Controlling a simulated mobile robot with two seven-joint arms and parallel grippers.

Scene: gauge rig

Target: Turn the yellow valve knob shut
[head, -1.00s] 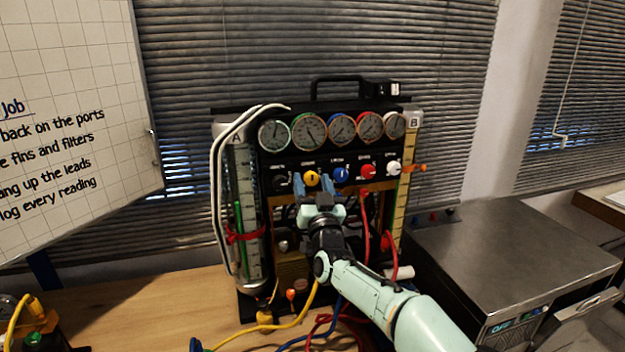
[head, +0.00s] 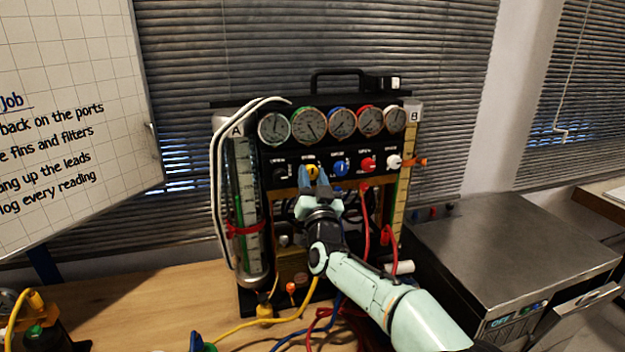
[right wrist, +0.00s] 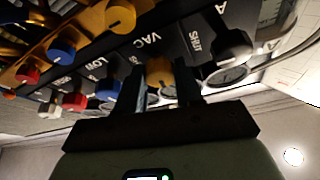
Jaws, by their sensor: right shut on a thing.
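The yellow valve knob (head: 312,171) sits in the row of knobs under the gauges on the black gauge rig (head: 290,157). My right gripper (head: 313,177) reaches it from below and in front, its blue-grey fingers closed on the knob's two sides. In the right wrist view the yellow knob (right wrist: 159,73) shows between the two fingers (right wrist: 160,88), partly hidden by them. The angle of its pointer is hard to read. My left gripper is not in view.
A black knob (head: 281,174) is left of it; blue (head: 340,167), red (head: 368,164) and white (head: 394,161) knobs are right. Red hoses (head: 366,215) hang beside my right arm. A metal-topped unit (head: 510,240) stands at right. The wooden bench (head: 130,300) is partly clear at left.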

